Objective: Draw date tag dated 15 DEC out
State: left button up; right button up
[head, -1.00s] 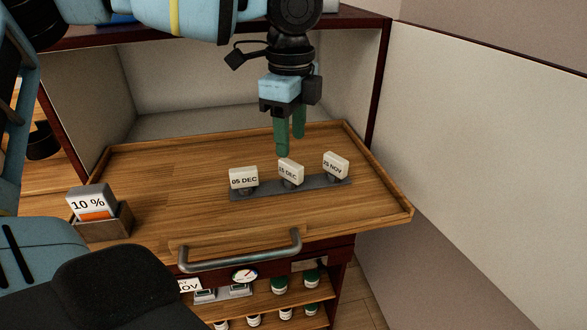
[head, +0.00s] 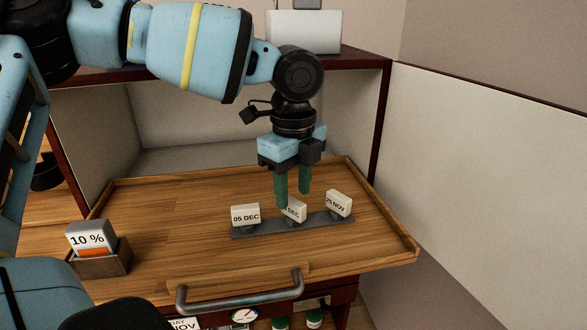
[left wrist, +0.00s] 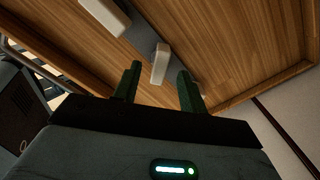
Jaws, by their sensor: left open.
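The date tag dated 15 DEC (head: 294,212) is the middle of three white tags on a grey holder strip (head: 328,220) on the wooden tray. Its left part, with the day number, is hidden behind a finger in the head view. My left gripper (head: 292,200) points down with its green fingers open, one on each side of this tag's upper part. In the left wrist view the tag (left wrist: 160,64) shows between the two fingertips (left wrist: 159,82), with gaps on both sides. My right gripper is not in view.
The 05 DEC tag (head: 245,215) stands to the left and the 25 NOV tag (head: 339,203) to the right, both close by. A 10 % card (head: 87,239) stands in a small box at the tray's left. The tray has raised edges and a front handle (head: 240,298).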

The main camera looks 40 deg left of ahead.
aim_at(293, 200)
pick_arm(q)
jog(key=shift+f, duration=1.7)
jog(key=shift+c, duration=0.4)
grip_shut()
jog(key=c, duration=0.7)
grip_release()
grip_shut()
jog(key=shift+r+p, duration=0.35)
jog(key=shift+r, duration=0.35)
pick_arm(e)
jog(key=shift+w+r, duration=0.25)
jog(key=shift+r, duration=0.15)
pick_arm(q)
jog(key=shift+r+p, duration=0.75)
jog(key=shift+r, duration=1.3)
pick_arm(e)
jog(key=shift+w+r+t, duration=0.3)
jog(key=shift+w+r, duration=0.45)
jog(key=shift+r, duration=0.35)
